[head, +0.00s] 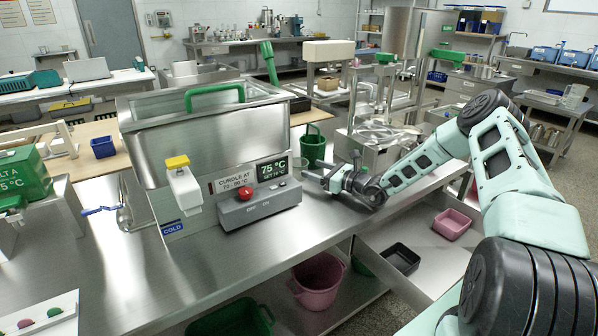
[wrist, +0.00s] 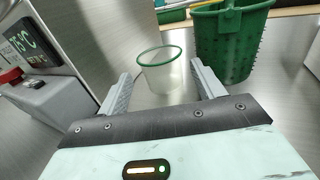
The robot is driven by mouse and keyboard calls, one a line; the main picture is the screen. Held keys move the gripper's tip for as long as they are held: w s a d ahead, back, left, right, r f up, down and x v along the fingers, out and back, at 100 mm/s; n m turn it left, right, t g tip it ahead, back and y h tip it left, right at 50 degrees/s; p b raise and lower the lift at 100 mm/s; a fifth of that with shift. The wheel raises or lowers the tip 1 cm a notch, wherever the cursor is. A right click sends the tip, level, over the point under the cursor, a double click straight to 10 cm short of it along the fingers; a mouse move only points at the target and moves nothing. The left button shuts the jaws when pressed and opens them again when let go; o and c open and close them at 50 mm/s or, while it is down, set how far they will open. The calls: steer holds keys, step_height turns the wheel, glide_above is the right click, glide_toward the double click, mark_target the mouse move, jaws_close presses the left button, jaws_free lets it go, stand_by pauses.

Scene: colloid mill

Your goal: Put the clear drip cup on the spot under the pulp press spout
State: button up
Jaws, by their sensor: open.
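The clear drip cup (wrist: 164,76) has a green rim and stands upright on the steel counter in the wrist view. My gripper (wrist: 160,80) is open, with one finger to each side of the cup; I cannot tell whether either finger touches it. In the head view my gripper (head: 313,178) is low over the counter, right of the grey control box, and the cup is hard to make out there. A steel machine with posts (head: 372,150), likely the pulp press, stands behind my arm. Its spout and the spot under it cannot be made out.
The grey control box (head: 260,205) with a red button and the steel vat (head: 190,135) are to the left. Bare counter (head: 225,265) lies in front.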

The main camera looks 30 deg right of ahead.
mark_target(306, 167)
steer(key=shift+x, duration=3.6)
steer(key=c, duration=0.8)
